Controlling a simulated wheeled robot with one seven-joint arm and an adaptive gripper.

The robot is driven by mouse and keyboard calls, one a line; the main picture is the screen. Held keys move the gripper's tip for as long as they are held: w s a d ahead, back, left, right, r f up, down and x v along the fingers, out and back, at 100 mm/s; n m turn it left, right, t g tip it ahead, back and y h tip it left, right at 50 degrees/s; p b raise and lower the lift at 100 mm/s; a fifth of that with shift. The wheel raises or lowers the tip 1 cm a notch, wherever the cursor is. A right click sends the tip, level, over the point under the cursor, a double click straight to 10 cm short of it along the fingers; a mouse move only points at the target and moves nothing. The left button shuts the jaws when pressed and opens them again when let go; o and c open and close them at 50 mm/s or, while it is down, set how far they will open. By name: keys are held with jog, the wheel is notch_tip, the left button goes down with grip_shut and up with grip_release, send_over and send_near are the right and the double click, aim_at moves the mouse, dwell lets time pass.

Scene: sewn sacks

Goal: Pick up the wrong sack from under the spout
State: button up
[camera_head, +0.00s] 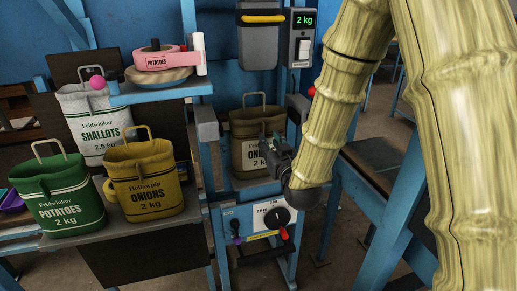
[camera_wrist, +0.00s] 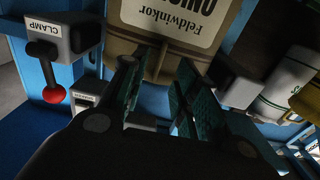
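The brown sack (camera_head: 246,150) labelled onions stands under the grey spout (camera_head: 258,38) with its wire-like handle up. My gripper (camera_head: 274,152) is at the right part of its front in the head view and hides some of its label. In the wrist view the sack (camera_wrist: 150,50) and its "Feldwinkor" label lie just beyond my gripper (camera_wrist: 158,85). The two dark green finger pads stand apart with a gap between them, so it is open. I cannot tell whether the fingers touch the sack.
A green potatoes sack (camera_head: 60,198), a yellow onions sack (camera_head: 148,182) and a white shallots sack (camera_head: 98,125) stand at left. A clamp box (camera_wrist: 62,38) with a red-knobbed lever is close to my gripper. Blue frame posts (camera_head: 207,150) flank the spout bay. A dial panel (camera_head: 245,218) is below.

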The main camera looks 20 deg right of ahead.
aim_at(264, 133)
jog(key=shift+w+p, duration=0.45)
jog(key=shift+w, duration=1.85)
jog(key=shift+a, duration=0.1)
jog(key=shift+c, duration=0.4)
grip_shut()
